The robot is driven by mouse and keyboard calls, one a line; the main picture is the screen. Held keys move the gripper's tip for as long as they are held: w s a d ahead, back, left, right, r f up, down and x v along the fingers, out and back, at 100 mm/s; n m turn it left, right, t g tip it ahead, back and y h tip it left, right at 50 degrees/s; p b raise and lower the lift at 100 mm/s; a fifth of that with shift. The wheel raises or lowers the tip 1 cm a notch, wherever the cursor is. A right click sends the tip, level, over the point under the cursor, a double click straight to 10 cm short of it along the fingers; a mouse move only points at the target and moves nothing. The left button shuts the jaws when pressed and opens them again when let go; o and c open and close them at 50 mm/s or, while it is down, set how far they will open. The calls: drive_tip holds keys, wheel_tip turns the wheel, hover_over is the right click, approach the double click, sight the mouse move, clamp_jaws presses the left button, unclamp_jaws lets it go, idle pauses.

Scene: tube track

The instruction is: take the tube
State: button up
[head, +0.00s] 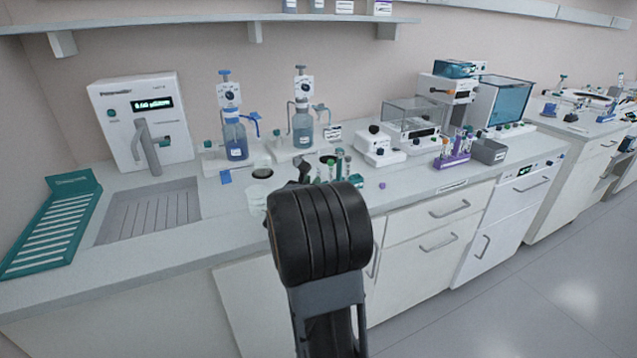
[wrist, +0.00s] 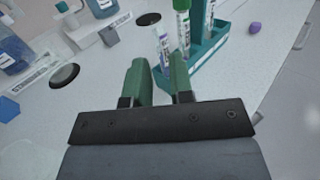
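In the wrist view my gripper (wrist: 159,68) is open, its two green fingers apart with a gap between them. An upright tube with a white and purple label (wrist: 162,44) stands just beyond the gap, its lower end near the fingertips. A green-capped tube (wrist: 183,24) and another tube (wrist: 209,14) stand to its right at a teal rack (wrist: 212,48). I cannot tell whether the labelled tube's base sits in the rack. In the head view several tubes (head: 338,164) show behind my arm, which hides most of my gripper.
A purple cap (wrist: 255,28) lies right of the rack. A sink (head: 150,210) is farther left. A purple rack (head: 452,160) with tubes stands to the right.

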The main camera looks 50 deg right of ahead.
drive_tip(key=shift+x, duration=2.85)
drive_tip(key=shift+s+f, duration=0.1)
drive_tip(key=shift+c, duration=0.3)
drive_tip(key=c, duration=0.3)
